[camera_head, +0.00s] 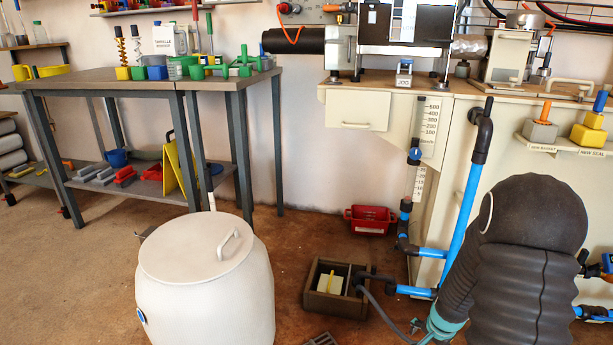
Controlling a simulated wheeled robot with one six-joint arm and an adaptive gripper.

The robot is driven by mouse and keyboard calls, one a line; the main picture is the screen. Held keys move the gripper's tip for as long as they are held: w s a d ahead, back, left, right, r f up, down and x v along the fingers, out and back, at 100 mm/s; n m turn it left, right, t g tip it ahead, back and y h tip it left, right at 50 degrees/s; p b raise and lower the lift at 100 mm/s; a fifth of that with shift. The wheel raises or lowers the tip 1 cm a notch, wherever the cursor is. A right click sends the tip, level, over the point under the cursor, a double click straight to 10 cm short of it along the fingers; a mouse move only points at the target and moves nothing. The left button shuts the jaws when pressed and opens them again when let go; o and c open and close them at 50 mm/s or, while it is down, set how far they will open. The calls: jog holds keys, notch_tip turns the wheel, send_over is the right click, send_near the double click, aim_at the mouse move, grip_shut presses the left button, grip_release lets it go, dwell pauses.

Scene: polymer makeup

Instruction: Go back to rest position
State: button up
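The task names no object, only a rest position. A dark, ribbed, sleeve-covered body with a rounded top fills the lower right of the head view; it looks like my own arm, bent close to the camera. A teal band shows at its lower left edge. My gripper's fingers are not visible, so I cannot see whether they hold anything.
A white lidded barrel (207,285) stands in front. A wooden box (336,305) and red bin (370,214) sit on the floor. Blue pipes (463,220) run beside the beige cabinet (355,111). A workbench (110,82) stands at left. Floor at lower left is clear.

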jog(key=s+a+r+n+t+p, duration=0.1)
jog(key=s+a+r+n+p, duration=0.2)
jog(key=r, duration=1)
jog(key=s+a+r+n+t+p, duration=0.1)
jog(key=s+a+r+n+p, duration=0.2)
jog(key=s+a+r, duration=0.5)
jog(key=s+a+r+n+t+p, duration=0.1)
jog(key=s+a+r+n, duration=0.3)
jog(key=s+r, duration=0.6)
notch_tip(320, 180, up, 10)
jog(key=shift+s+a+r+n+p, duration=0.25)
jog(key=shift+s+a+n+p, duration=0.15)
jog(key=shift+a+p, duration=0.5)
